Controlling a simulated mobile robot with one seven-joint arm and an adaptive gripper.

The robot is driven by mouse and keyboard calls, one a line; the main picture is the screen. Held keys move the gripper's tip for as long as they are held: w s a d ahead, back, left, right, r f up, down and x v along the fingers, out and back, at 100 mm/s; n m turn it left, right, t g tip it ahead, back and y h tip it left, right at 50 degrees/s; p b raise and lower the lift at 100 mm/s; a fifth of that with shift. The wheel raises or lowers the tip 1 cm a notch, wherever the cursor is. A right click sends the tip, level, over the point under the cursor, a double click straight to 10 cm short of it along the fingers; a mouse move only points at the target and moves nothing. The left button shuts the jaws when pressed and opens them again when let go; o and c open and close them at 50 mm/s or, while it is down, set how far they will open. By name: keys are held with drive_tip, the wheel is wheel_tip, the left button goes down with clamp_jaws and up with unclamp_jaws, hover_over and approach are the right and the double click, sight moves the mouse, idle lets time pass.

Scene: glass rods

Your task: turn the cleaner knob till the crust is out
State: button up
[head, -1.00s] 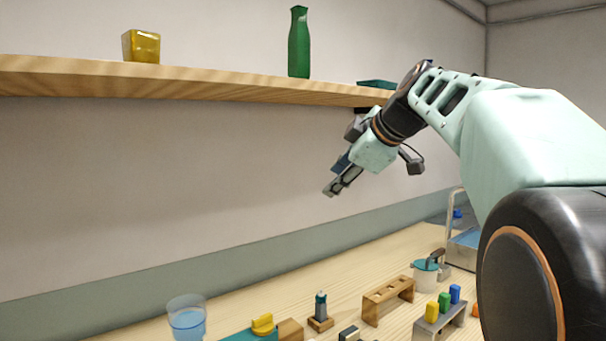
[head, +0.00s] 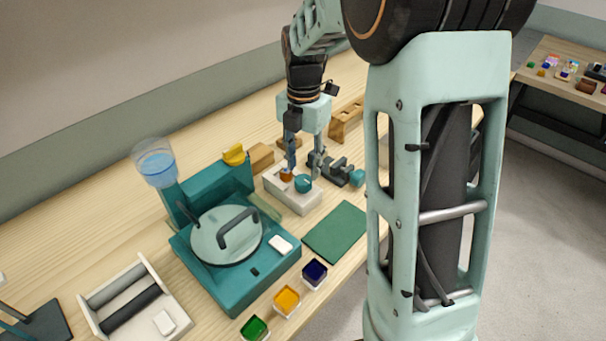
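A low white box (head: 292,200) stands on the wooden bench, in the middle of the head view. On its top sit a round teal knob (head: 303,184) and a small orange-brown piece (head: 286,174). I take the white box to be the cleaner, but cannot be sure. My gripper (head: 303,168) points down over the box with its two fingers apart. The fingertips are close to the knob and the orange-brown piece. Whether they touch either one cannot be told. No crust can be made out at this size.
A teal machine with a round lid (head: 225,235) and a water cup (head: 156,167) stands left of the box. A green mat (head: 336,231) lies in front of the box. A dark clamp-like device (head: 336,170) is close on the right. Small colored pots line the front edge.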

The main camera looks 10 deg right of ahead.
sight(303, 179)
drive_tip(key=shift+f, duration=2)
drive_tip(key=shift+c, duration=0.6)
drive_tip(key=c, duration=0.8)
